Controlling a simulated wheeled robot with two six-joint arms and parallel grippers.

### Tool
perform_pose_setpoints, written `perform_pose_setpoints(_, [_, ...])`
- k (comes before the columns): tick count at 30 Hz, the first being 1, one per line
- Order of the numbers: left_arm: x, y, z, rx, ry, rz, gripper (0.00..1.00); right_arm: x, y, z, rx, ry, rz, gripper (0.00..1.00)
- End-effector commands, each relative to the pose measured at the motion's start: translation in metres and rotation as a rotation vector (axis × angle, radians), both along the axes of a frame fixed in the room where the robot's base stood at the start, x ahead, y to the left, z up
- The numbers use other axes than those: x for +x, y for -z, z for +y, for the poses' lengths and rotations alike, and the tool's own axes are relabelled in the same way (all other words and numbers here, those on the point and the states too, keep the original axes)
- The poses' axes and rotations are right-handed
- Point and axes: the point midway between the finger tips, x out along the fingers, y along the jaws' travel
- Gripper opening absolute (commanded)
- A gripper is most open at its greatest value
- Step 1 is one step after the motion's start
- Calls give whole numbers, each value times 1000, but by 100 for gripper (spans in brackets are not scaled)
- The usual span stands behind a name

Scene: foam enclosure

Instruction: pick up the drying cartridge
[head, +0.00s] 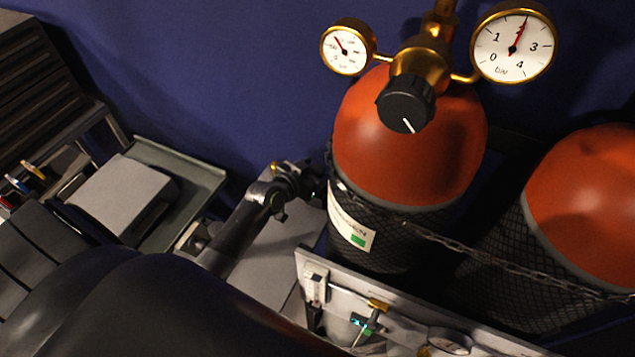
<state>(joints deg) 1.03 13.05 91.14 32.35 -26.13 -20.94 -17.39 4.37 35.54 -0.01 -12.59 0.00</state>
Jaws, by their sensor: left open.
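My left gripper (312,180) is open, at the end of the dark arm that comes in from the lower left. It is small and dark, close to the left side of the front orange-topped gas cylinder (405,150), and I cannot tell whether it touches it. I cannot pick out the drying cartridge with certainty. A pale panel (400,318) at the bottom carries a white upright fitting (315,284), a brass part and a small lit device (362,323). My right gripper is not in view.
A second orange-topped cylinder (592,195) stands at the right, with a chain (480,250) across both. A regulator with two gauges (343,48) (513,43) tops the front one. A grey-white box (122,198) sits on a greenish tray (212,178) at left.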

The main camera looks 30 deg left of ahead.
Motion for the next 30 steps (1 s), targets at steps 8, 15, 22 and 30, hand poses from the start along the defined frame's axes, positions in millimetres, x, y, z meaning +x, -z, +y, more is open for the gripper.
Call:
perform_pose_setpoints(8, [22,10,-4,-1,0,1,63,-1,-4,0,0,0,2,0])
perform_pose_setpoints(15, [24,11,-4,0,0,0,63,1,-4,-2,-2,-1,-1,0])
perform_pose_setpoints(22, [24,11,-4,0,0,0,40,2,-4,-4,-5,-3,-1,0])
perform_pose_setpoints(30, [24,11,-4,0,0,1,5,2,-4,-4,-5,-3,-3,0])
